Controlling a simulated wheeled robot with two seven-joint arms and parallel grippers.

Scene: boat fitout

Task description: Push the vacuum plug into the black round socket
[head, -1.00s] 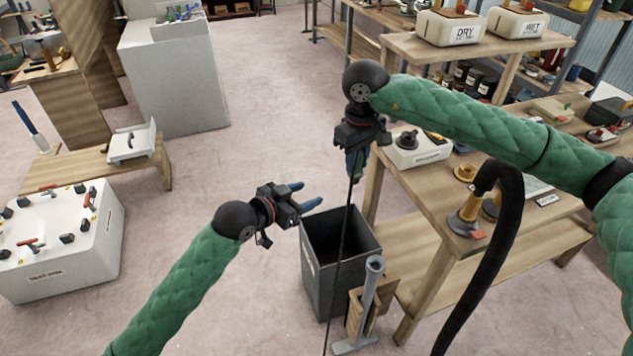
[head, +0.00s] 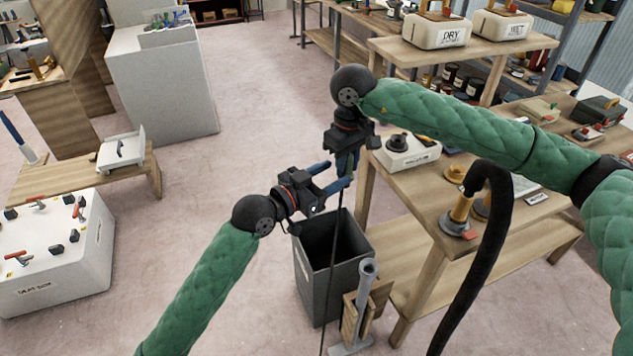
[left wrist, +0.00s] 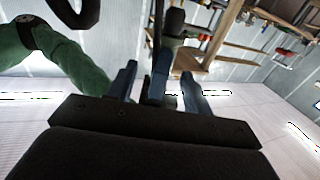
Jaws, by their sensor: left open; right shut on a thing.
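My right gripper (head: 347,168) points down in the head view, its blue fingers shut around the top of a thin black cable (head: 334,240). The cable hangs almost straight down past a grey bin; the plug itself is hidden or too small to make out. My left gripper (head: 339,174) is open, its blue fingertips close beside the right fingertips and the cable. In the left wrist view a blue part (left wrist: 158,75) shows between my left fingers; I cannot tell whether they touch. A black round fitting (head: 397,142), possibly the socket, sits on a white box on the right bench.
The grey open bin (head: 312,280) stands below the grippers, with a grey post (head: 366,290) beside it. The wooden bench (head: 415,205) is at right, with a thick black hose (head: 484,250) arching over its front.

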